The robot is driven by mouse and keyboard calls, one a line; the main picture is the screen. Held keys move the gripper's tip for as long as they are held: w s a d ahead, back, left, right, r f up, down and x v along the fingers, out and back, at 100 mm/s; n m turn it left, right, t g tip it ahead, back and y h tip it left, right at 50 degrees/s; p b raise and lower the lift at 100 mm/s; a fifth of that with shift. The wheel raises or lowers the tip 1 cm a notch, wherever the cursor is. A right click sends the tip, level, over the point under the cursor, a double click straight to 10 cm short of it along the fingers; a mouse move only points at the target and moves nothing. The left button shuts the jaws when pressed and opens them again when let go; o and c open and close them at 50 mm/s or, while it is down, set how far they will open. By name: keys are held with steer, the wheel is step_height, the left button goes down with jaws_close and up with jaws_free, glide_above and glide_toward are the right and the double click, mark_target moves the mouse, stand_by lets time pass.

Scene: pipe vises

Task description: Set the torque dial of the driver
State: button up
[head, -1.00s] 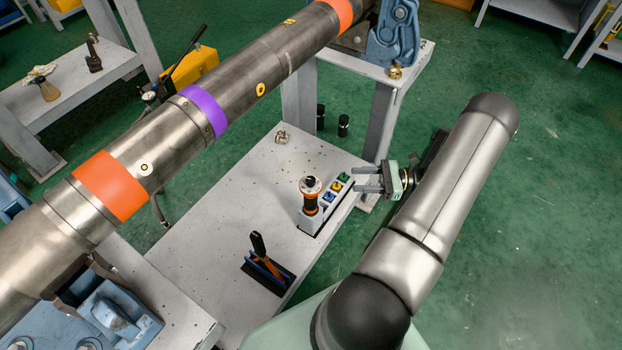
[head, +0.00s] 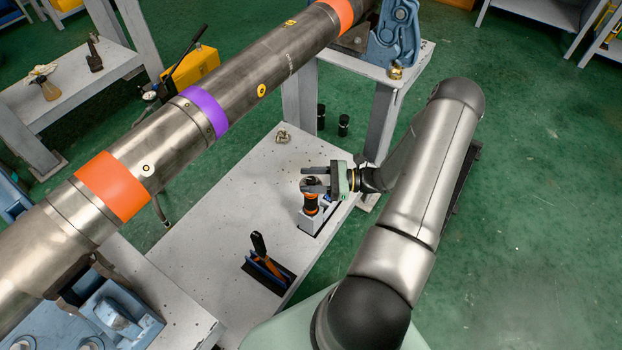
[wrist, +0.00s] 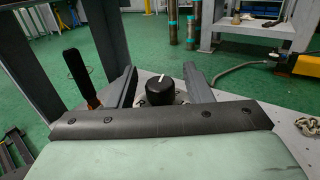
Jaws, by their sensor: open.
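The driver (head: 311,205) stands upright in a pale holder (head: 311,222) on the grey bench, with orange bands on its dark body. Its top is partly covered by my gripper in the head view. In the wrist view its black dial (wrist: 159,93) shows with a white pointer mark on top. My gripper (head: 308,179) is open at the driver's top. In the wrist view my gripper (wrist: 159,70) has one finger on each side of the dial, with a gap visible on both sides. I cannot tell the fingers' exact height against the dial.
A large steel pipe (head: 170,130) with orange and purple bands crosses above the bench at left. The bench's middle is clear.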

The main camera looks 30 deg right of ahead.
steer(key=c, duration=1)
steer(key=shift+m+t+h, duration=0.3)
steer(key=shift+t, duration=0.1)
steer(key=m+t+h+p, duration=0.2)
steer(key=m+t+h, duration=0.1)
steer(key=t, duration=0.1)
steer(key=shift+s+r+m+h, duration=0.1)
steer(key=shift+m+h, duration=0.2)
steer(key=m+t+h+p, duration=0.1)
steer(key=m+h, duration=0.1)
steer(key=h, duration=0.1)
steer(key=m+t+h+p, duration=0.2)
steer(key=h, duration=0.1)
steer(key=shift+a+m+t, duration=0.1)
steer(key=shift+m+t, duration=0.2)
steer(key=m+h+p, duration=0.2)
steer(key=h, duration=0.1)
steer(key=m+h+p, duration=0.1)
steer(key=m+h, duration=0.1)
steer(key=h, duration=0.1)
steer(key=shift+t+h+p, duration=0.35)
steer(key=shift+t+h, duration=0.05)
steer(key=shift+m+g+h+p, duration=0.5)
steer(key=shift+m+h+p, duration=1.05)
steer(key=shift+h, duration=0.95)
steer(key=shift+m+h, duration=0.3)
steer(key=shift+m, duration=0.05)
